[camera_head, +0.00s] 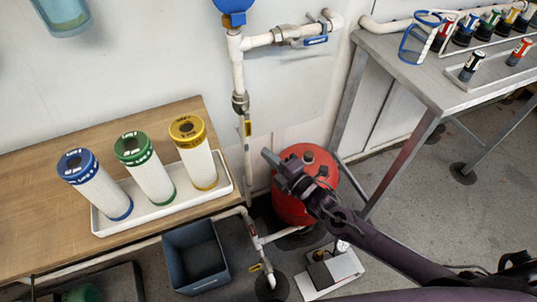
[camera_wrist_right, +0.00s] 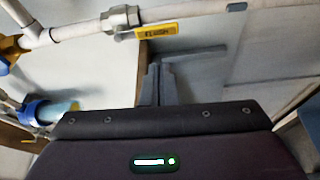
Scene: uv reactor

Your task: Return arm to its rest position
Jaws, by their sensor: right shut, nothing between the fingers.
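My right arm (camera_head: 375,243) comes in from the lower right in the head view. Its gripper (camera_head: 268,155) is in front of the red tank (camera_head: 323,166), near the vertical white pipe, and its fingers point up and left. My left gripper does not show in either view.
A wooden bench (camera_head: 35,147) at left bears a white tray (camera_head: 110,232) with blue-, green- and yellow-capped cylinders. A dark bin (camera_head: 193,256) stands below. Pipes (camera_head: 236,65) run up the wall.

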